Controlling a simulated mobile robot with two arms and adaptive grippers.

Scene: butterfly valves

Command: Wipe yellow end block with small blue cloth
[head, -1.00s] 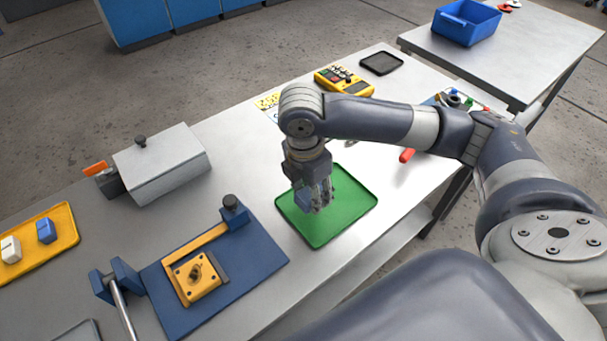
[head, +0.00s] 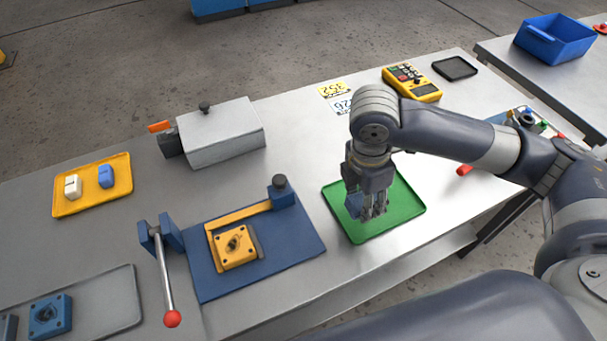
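A yellow block (head: 236,247) with a dark centre hole sits in the blue fixture (head: 290,262), against its yellow rail. My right gripper (head: 375,212) points down over the green tray (head: 405,208), to the right of the fixture and apart from the yellow block. Its fingers are small and partly overlapped, so I cannot tell whether they are open or shut. A small blue patch shows at the gripper's left side; I cannot tell whether it is cloth or part of the gripper. No blue cloth can be clearly made out. My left gripper is not in view.
A red-knobbed lever (head: 166,275) stands left of the fixture. A yellow tray (head: 122,200) holds a white and a blue piece. A grey box (head: 222,132) stands behind the fixture. A grey tray (head: 110,310) with a blue block is at front left. A yellow meter (head: 425,92) lies behind my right arm.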

